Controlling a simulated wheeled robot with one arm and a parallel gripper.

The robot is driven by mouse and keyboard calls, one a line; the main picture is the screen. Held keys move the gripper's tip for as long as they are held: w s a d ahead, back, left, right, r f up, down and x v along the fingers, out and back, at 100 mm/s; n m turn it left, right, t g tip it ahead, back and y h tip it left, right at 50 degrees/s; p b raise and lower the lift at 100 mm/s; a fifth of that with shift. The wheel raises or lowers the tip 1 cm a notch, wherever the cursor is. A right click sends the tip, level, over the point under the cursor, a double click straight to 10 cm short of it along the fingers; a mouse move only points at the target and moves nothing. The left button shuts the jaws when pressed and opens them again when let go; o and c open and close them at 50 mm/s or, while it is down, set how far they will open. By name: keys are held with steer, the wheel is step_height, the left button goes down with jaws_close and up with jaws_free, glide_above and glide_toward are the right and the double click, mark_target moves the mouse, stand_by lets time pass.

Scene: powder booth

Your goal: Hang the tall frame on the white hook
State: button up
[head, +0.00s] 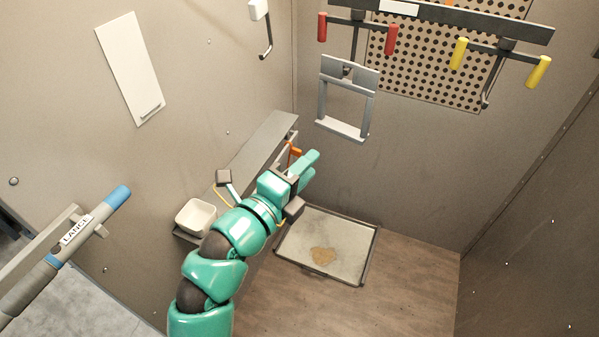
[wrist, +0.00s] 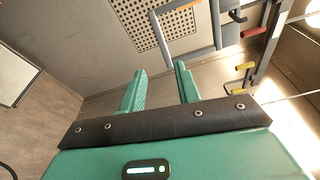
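A grey rectangular frame (head: 369,106) with a broad top plate and a pale bottom bar hangs upright at the back wall, below the red-handled hook. In the wrist view the frame (wrist: 162,42) lies beyond my fingertips. A white block with a dark hook arm (head: 258,10) is on the left wall, near the top of the head view. My gripper (head: 309,168) is below and left of the frame, apart from it. In the wrist view my gripper (wrist: 161,80) has its two fingers spread, with nothing between them.
A dark rail (head: 470,16) carries red (head: 391,39) and yellow (head: 459,52) handles before a perforated panel (head: 430,70). A grey shelf (head: 262,140) with a white bin (head: 195,217) runs along the left wall. A lance (head: 75,230) is at left. A floor tray (head: 345,228) lies below.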

mark_target(337, 133)
steer(key=shift+n, duration=0.8)
steer(key=x, duration=0.9)
steer(key=p+x, duration=0.1)
steer(key=x, duration=0.3)
steer(key=shift+w+a+r, duration=0.1)
steer(key=shift+w+r, duration=0.2)
steer(key=shift+w, duration=0.05)
steer(key=c, duration=0.7)
jaws_close()
